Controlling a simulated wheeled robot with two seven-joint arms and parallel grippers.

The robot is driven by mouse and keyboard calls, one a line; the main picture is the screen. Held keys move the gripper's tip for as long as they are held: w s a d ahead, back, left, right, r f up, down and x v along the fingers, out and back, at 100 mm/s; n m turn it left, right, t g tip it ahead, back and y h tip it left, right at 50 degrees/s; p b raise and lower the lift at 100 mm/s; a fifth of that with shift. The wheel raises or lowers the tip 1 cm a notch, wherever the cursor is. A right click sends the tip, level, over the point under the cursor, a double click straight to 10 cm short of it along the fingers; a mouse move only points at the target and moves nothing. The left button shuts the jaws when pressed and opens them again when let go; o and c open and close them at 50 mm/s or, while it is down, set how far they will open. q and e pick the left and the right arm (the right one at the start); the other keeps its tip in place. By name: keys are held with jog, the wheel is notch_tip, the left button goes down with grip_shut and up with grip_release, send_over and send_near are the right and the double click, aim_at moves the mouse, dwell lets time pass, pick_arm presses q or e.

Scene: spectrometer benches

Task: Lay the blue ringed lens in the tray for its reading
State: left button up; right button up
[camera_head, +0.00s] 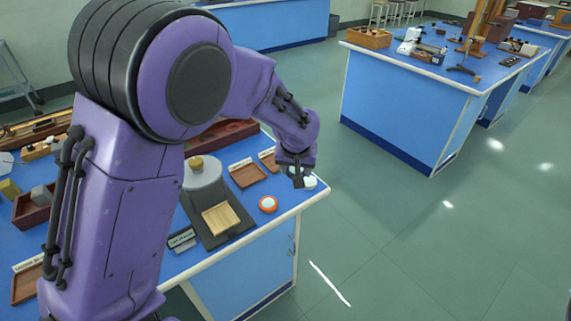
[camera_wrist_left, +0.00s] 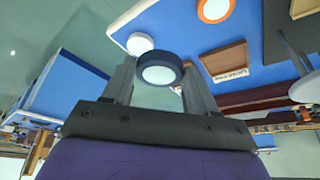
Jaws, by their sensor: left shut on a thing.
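The blue ringed lens (camera_wrist_left: 160,70), a dark blue ring around a pale disc, sits between the fingers of my left gripper (camera_wrist_left: 158,85) in the left wrist view. In the head view my left gripper (camera_head: 298,178) is over the bench's right corner, and the lens is hard to make out there. A light wooden tray (camera_head: 221,217) sits on the dark base of an instrument, left of and nearer than the gripper. Small brown labelled trays (camera_head: 248,176) lie behind it; one shows in the wrist view (camera_wrist_left: 222,60). My right gripper is out of view.
An orange ringed lens (camera_head: 267,204) lies on the blue bench between the instrument and the gripper. A white ringed lens (camera_head: 310,183) lies close by the gripper at the bench corner. A grey domed instrument part (camera_head: 203,174) stands behind the wooden tray. Open floor lies to the right.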

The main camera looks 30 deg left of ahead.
pick_arm(q)
jog(key=w+a+r+n, duration=0.2)
jog(key=w+a, duration=0.2)
jog(key=w, duration=0.1)
jog(key=w+a+f+p, duration=0.1)
jog(key=w+a+f, duration=0.1)
jog(key=a+f, duration=0.1)
jog(key=w+a+f+p, duration=0.1)
jog(key=w+a+f, duration=0.2)
jog(key=w+a+f+p, duration=0.1)
jog(key=w+a+f, duration=0.1)
jog(key=a+f, duration=0.2)
jog(key=shift+w+a, duration=0.1)
jog(key=shift+w, duration=0.15)
notch_tip(320, 180, down, 2)
jog(key=shift+f+p, duration=0.25)
jog(key=shift+p, duration=0.5)
jog(key=shift+f, duration=0.2)
jog(key=shift+y, duration=0.3)
jog(key=shift+f, duration=0.1)
jog(key=o, duration=0.9)
jog(key=shift+c, duration=0.2)
